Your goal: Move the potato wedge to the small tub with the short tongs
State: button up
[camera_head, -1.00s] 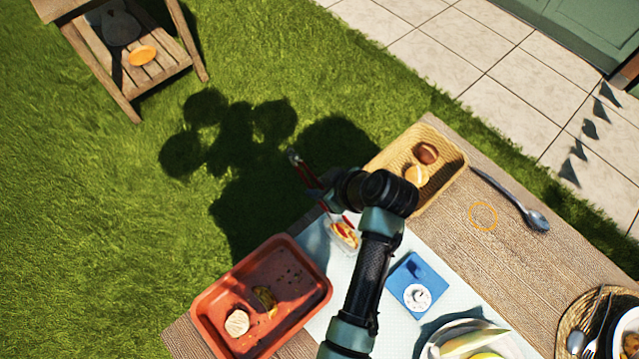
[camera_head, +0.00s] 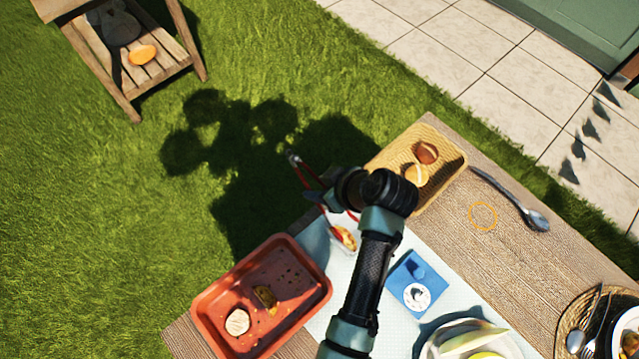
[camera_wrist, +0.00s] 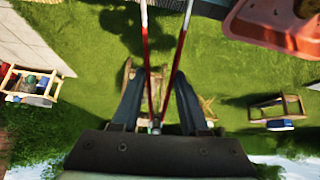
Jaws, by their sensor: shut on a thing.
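My gripper (camera_wrist: 156,82) is shut on the short tongs (camera_wrist: 150,60), which have red arms and a metal end; they also show in the head view (camera_head: 302,174). A brown-yellow piece that looks like the potato wedge (camera_head: 265,298) lies in the red tray (camera_head: 318,290). The tongs' tips are cut off in the wrist view, so I cannot tell what is between them.
A pale round piece (camera_head: 237,321) also lies in the tray. A yellow basket (camera_head: 455,165) with buns stands at the back. Bare wood lies around the spoon.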

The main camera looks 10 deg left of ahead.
notch_tip(320, 180, up, 10)
jog(key=p, duration=0.8)
dwell(0.5)
